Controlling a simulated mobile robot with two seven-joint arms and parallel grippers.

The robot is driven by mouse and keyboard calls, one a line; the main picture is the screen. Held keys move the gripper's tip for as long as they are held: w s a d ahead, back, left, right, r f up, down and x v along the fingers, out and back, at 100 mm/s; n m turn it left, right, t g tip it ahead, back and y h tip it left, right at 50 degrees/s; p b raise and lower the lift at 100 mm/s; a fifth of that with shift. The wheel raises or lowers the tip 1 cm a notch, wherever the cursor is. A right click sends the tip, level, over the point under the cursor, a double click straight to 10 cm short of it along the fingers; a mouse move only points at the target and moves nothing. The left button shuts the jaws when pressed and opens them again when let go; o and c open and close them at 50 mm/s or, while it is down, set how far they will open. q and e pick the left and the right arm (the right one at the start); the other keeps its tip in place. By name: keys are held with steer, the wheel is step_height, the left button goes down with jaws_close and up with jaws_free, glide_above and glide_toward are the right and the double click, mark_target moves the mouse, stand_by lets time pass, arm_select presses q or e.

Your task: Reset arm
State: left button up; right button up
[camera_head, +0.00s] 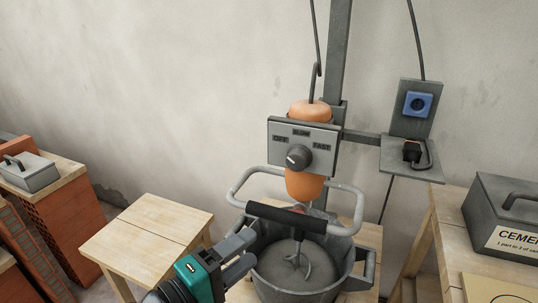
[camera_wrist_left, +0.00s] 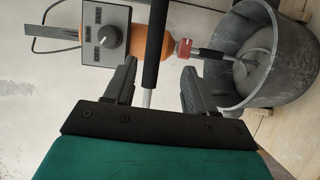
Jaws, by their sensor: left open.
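My left gripper (camera_head: 246,256) is open beside the left rim of a grey mixing bucket (camera_head: 262,273). In the left wrist view its two dark fingers (camera_wrist_left: 158,88) stand apart. The mixer's black handle grip (camera_head: 285,216) appears in the gap between them there, and I see no finger closed on it. The orange mixer (camera_head: 304,186) hangs over the bucket, with its stirrer (camera_head: 300,248) inside. Its panel (camera_head: 329,140) reads OFF, SLOW and FAST around a grey knob (camera_head: 299,157). My right gripper is not in view.
A bare wooden table (camera_head: 148,235) stands left of the bucket. A grey box marked CEMENT (camera_head: 505,213) sits on a right-hand table. A blue socket (camera_head: 418,103) and black plug (camera_head: 412,151) are on the post's bracket. A lidded grey box (camera_head: 30,172) stands far left.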

arm_select(q)
steer(key=s+a+f+m+g+y+p, duration=0.1)
steer(key=s+a+f+m+y+p, duration=0.3)
steer(key=s+a+f+m, duration=0.1)
steer(key=s+a+f+m+g+y+p, duration=0.1)
steer(key=s+a+f+m+y+p, duration=0.3)
steer(key=f+m, duration=0.3)
step_height(320, 180, down, 3)
steer(key=shift+s+a+r+g+y, duration=0.2)
steer(key=shift+s+a+g+y, duration=0.2)
steer(key=shift+s+a+y, duration=0.3)
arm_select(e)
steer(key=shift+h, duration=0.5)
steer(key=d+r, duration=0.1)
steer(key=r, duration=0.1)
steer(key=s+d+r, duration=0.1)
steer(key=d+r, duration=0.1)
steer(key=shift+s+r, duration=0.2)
arm_select(q)
steer(key=shift+w, duration=0.1)
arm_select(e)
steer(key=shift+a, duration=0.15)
